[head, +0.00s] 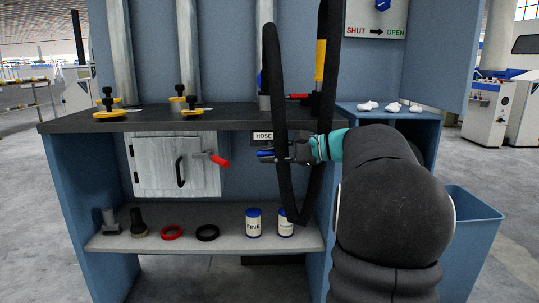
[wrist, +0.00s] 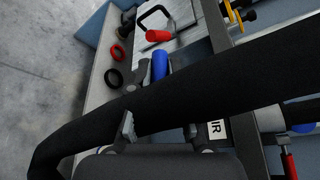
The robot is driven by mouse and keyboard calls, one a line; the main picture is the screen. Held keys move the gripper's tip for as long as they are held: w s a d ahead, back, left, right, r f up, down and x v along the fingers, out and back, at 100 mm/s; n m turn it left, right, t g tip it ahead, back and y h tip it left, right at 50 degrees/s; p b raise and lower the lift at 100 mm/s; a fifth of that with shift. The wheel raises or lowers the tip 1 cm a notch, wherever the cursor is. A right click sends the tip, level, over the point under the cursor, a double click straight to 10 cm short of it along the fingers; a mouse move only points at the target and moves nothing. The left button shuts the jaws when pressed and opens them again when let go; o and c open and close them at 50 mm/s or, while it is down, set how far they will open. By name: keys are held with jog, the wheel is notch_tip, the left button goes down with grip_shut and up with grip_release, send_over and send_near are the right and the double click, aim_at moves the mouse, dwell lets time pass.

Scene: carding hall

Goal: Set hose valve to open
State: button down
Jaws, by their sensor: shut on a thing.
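The blue handle (head: 266,152) of the hose valve lies just under the HOSE label (head: 263,135), pointing left. My gripper (head: 283,151) is at this handle, below the dark worktop, and is shut on it. In the wrist view the blue handle (wrist: 160,64) sticks out past the black hose, in line with the gap between my fingers (wrist: 160,130). The black hose (head: 277,120) hangs in a loop across my gripper and hides the grip itself and the valve body. The SHUT-to-OPEN sign (head: 376,18), with an arrow to the right, is on the upper panel.
A red lever (head: 218,159) is on the pale cabinet door (head: 162,165) to the left. The shelf (head: 105,241) below holds a red ring (head: 171,232), a black ring (head: 207,232) and cans (head: 254,223). A blue bin (head: 470,245) stands right. The hose crowds my gripper.

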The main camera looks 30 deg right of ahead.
jog(key=c, duration=1.1)
grip_release()
jog(key=shift+s+a, duration=0.1)
jog(key=shift+s, duration=0.1)
jog(key=v, duration=1.2)
jog(key=shift+w, duration=0.1)
